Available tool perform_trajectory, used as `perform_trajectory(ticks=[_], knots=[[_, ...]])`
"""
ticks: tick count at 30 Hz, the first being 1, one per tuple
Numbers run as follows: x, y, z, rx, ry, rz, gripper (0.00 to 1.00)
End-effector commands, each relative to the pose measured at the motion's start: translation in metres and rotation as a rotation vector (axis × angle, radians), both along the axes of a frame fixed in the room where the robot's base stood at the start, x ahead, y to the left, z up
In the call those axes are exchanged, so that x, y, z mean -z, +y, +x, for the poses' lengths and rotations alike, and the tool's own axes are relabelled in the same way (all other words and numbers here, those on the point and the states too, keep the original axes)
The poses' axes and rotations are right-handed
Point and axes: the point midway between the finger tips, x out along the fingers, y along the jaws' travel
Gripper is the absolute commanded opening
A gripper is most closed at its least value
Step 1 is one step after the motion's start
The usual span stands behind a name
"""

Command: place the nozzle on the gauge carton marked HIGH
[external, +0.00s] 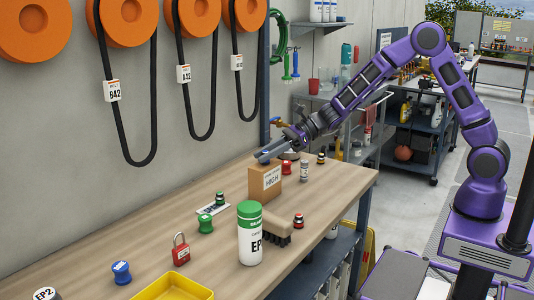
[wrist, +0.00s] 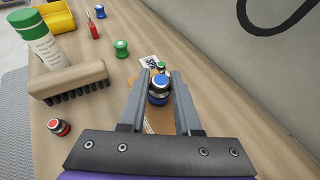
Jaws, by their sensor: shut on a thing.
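The gauge carton marked HIGH (external: 265,183) is a brown box standing on the wooden bench. My gripper (external: 263,157) is directly above the carton's top. In the wrist view my gripper (wrist: 158,90) is shut on a small dark nozzle with a blue top (wrist: 160,81), held between the fingertips. Brown carton surface (wrist: 155,122) shows below and between the fingers. In the external view the nozzle is hidden by the fingers, and I cannot tell whether it touches the carton.
A brush (external: 275,229), a green-capped white bottle (external: 250,235), a red padlock (external: 181,250), a green spool (external: 205,223) and a yellow tray (external: 173,288) stand nearer on the bench (external: 130,220).

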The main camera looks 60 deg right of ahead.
Motion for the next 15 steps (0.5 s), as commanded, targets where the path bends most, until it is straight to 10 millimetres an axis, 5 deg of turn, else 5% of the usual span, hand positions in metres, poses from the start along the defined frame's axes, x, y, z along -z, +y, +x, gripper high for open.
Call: perform_trajectory(ticks=[11, 12, 15], knots=[[0.0049, -0.0003, 0.0003, 0.001, -0.001, 0.001, 0.0], [0.0028, -0.0003, 0.0003, 0.001, -0.001, 0.001, 0.39], [0.0027, -0.0004, 0.0002, 0.001, -0.001, 0.001, 0.57]])
